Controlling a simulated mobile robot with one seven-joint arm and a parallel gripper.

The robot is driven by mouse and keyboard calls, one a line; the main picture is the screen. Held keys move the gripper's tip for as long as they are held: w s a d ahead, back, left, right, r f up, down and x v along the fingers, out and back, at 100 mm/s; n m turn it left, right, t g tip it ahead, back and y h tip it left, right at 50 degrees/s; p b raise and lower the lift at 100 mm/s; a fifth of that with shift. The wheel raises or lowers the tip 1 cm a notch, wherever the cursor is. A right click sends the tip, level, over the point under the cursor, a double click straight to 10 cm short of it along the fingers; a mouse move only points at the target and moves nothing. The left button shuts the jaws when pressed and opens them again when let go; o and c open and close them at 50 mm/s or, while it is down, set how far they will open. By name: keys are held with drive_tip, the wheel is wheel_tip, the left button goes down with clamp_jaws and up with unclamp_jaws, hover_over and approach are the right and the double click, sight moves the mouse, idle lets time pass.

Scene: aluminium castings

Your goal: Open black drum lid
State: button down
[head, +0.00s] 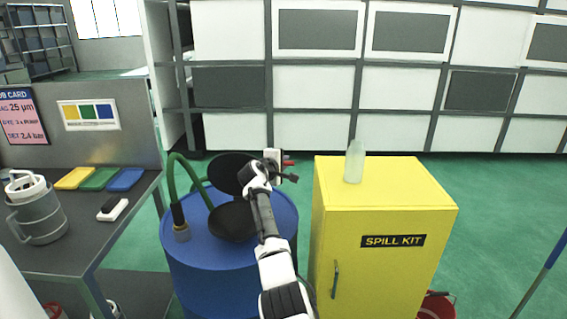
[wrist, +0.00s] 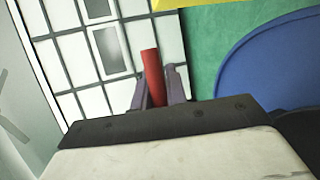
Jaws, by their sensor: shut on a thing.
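The blue drum (head: 185,262) stands left of the yellow cabinet. On its top sits a round black funnel (head: 232,224). The black lid (head: 230,172) stands raised and tilted behind the funnel opening, so it looks open. My gripper (head: 287,168) is beside the lid's right edge, above the drum's far right rim. In the wrist view my gripper (wrist: 157,88) is shut on a red handle (wrist: 152,70) between its two fingers. A bit of red shows at my gripper in the head view. The handle's join to the lid is hidden. The drum's blue top (wrist: 262,70) shows at right.
A yellow spill kit cabinet (head: 385,205) with a translucent bottle (head: 354,163) on top stands close right of my arm. A green hose (head: 172,180) with a dark nozzle rises at the drum's left. A grey bench (head: 75,235) is at left. Green floor lies behind.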

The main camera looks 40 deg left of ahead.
drive_tip(key=shift+f, duration=0.55)
drive_tip(key=c, duration=1.4)
unclamp_jaws()
drive_tip(key=shift+w, duration=0.1)
drive_tip(key=b+v, duration=0.3)
drive_tip(key=v, duration=1.1)
drive_tip(key=shift+r+b, duration=0.15)
drive_tip(key=shift+b, duration=0.25)
drive_tip(key=shift+a, duration=0.15)
